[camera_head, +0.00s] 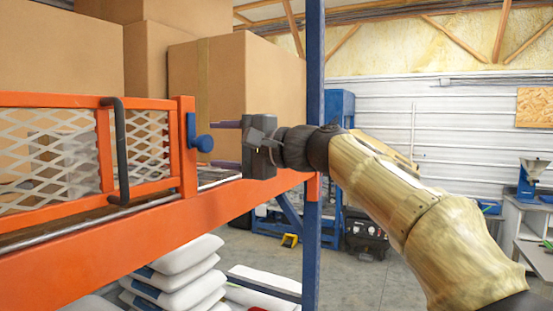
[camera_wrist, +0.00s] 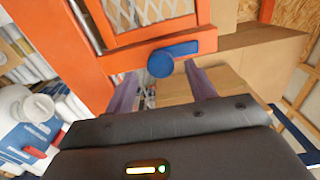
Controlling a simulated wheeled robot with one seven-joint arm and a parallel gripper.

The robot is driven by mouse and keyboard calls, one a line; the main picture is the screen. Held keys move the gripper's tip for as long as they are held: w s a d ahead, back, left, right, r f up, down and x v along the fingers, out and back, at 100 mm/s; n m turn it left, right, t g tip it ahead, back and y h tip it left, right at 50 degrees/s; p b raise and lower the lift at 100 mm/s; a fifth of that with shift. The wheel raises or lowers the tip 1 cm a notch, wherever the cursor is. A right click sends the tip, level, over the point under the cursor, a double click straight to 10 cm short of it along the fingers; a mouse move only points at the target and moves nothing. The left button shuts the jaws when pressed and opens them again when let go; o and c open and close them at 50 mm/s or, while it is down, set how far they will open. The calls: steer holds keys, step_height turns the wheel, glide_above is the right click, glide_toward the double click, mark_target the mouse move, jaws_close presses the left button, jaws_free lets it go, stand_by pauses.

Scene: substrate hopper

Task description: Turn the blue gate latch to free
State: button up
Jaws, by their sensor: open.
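The blue gate latch (camera_head: 203,143) is on the orange end post of the mesh gate (camera_head: 180,104). It has a round knob and a flat bar; the bar stands roughly upright in the head view. In the wrist view the latch (camera_wrist: 178,50) shows its knob at the near end and its bar running right along the orange frame. My gripper (camera_head: 214,144) is open and empty, just right of the latch in the head view, its purple fingers pointing at it. In the wrist view the fingers of my gripper (camera_wrist: 162,80) lie either side of the knob, apparently short of it.
A black handle (camera_head: 119,150) stands out from the gate. Cardboard boxes (camera_head: 205,75) are behind it, above an orange shelf beam (camera_head: 130,235). A blue rack upright (camera_head: 314,235) stands behind my arm. White sacks (camera_head: 180,272) are stacked below.

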steer(key=b+v, duration=0.5)
steer(key=v, duration=0.8)
steer(key=w+d+f+m+h, duration=0.1)
steer(key=w+d+f+h, duration=0.15)
steer(key=f, duration=0.85)
steer(key=w+d+f+h, duration=0.2)
steer(key=f+h, duration=0.2)
steer(key=f, duration=0.7)
steer(key=w+d+f+m+h, duration=0.15)
steer(key=f+h, duration=0.25)
steer(key=f, duration=0.7)
steer(key=s+d+f+n+g+h, duration=0.1)
steer(key=s+d+f, duration=0.3)
steer(key=f, duration=0.5)
steer(key=s+d+f+n+g+h, duration=0.2)
steer(key=s+d+f+n+h, duration=0.1)
steer(key=s+f, duration=0.6)
steer(key=s+d+f+n+g+h, duration=0.1)
steer(key=s+d+f+n+h, duration=0.1)
steer(key=s+d+f, duration=0.3)
step_height(320, 180, down, 4)
steer(key=shift+s+r+n, duration=0.1)
steer(key=shift+s+n, duration=0.55)
steer(key=shift+s, duration=0.1)
